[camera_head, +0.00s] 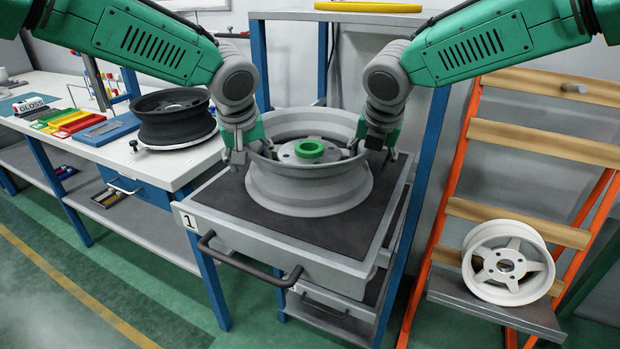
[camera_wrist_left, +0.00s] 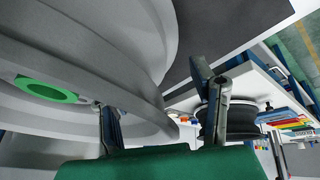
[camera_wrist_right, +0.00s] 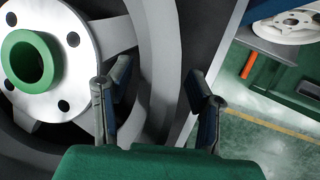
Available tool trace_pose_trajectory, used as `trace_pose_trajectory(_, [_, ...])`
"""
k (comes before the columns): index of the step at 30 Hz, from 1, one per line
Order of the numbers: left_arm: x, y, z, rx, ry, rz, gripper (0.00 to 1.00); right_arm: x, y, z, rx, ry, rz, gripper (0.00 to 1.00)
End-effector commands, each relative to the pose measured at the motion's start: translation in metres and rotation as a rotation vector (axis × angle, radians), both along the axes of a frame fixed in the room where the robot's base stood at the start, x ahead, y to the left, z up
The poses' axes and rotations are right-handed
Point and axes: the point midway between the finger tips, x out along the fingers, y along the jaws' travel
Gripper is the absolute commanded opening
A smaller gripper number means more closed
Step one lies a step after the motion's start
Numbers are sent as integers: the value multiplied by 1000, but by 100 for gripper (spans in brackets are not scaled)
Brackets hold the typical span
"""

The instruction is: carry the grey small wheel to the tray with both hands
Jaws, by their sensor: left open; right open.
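A grey wheel (camera_head: 310,185) lies flat on the dark mat of a cart numbered 1, with a green ring (camera_head: 309,149) on its hub. My left gripper (camera_head: 247,152) is open at the wheel's left rim; in the left wrist view the rim (camera_wrist_left: 150,65) passes between its fingers. My right gripper (camera_head: 374,152) is open at the right rim; in the right wrist view the rim (camera_wrist_right: 160,70) runs between its fingers. I cannot tell whether the fingers touch the rim. No separate tray is clear; the cart top (camera_head: 225,197) has a raised grey edge.
A black wheel (camera_head: 173,120) lies on the white workbench (camera_head: 150,165) at left, near coloured bins (camera_head: 68,122). A white spoked wheel (camera_head: 508,262) leans on the orange rack at right. A blue-framed shelf stands behind the cart. A dark handle (camera_head: 245,265) sticks out in front.

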Motion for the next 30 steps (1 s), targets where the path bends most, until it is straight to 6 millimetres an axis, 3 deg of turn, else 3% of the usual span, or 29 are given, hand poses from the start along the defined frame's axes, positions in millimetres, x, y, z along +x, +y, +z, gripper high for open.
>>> trace_pose_trajectory(5, [-4,0,12,0,-2,1,51,0,-1,-2,-3,2,0,48])
trace_pose_trajectory(15, [-25,-1,58,1,-2,-1,51,0,-1,-2,-3,3,0,48])
trace_pose_trajectory(22, [-32,-1,71,0,0,0,51,-1,-1,0,-3,2,0,48])
trace_pose_trajectory(26, [-32,-1,72,1,0,0,51,-6,-1,14,-1,-1,-1,48])
trace_pose_trajectory(30, [-33,-1,73,0,-1,0,51,-18,-1,41,-2,-2,0,48])
